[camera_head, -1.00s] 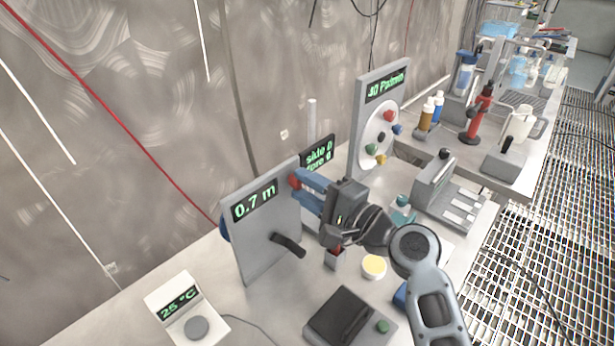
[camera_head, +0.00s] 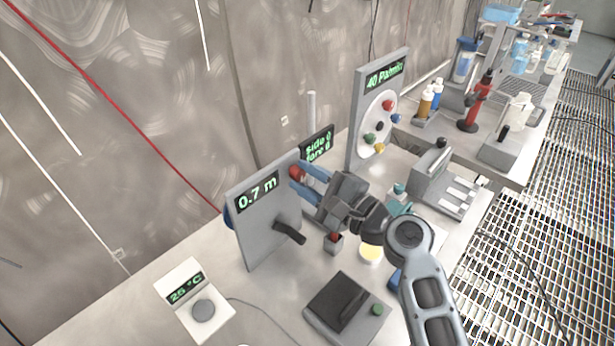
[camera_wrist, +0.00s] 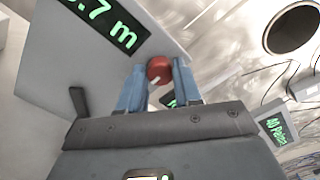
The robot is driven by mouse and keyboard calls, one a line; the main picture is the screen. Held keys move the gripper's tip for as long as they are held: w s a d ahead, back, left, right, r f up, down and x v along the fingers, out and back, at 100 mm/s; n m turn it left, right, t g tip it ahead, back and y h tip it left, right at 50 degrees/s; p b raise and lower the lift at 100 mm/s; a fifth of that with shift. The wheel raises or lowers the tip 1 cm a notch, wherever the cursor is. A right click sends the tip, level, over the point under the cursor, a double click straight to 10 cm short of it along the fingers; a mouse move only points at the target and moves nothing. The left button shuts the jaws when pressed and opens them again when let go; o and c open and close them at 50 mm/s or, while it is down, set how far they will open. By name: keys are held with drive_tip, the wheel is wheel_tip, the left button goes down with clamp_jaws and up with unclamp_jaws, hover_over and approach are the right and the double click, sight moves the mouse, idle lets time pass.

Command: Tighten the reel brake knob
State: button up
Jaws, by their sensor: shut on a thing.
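The red reel brake knob (camera_head: 297,172) sits at the upper right corner of the grey upright panel (camera_head: 262,238), whose display reads 0.7 m. My gripper (camera_head: 307,178) reaches in from the right with its blue fingers around the knob. In the wrist view the red knob (camera_wrist: 159,69) lies between the tips of the blue fingers of my gripper (camera_wrist: 158,80), and a white mark shows on it. The fingers are shut on the knob. A dark crank handle (camera_head: 289,233) sticks out of the panel below.
A panel (camera_head: 364,122) reading 40 Pa/min with a disc of coloured knobs stands behind. A 25 °C unit (camera_head: 190,300) and a dark box with a green button (camera_head: 347,308) are in front.

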drive_tip(key=shift+f, duration=0.1)
drive_tip(key=o, duration=1)
drive_tip(key=shift+o, duration=0.2)
drive_tip(key=b+v, duration=0.1)
drive_tip(key=v, duration=0.6)
drive_tip(key=shift+s+d, duration=0.25)
drive_tip(key=shift+d, duration=0.1)
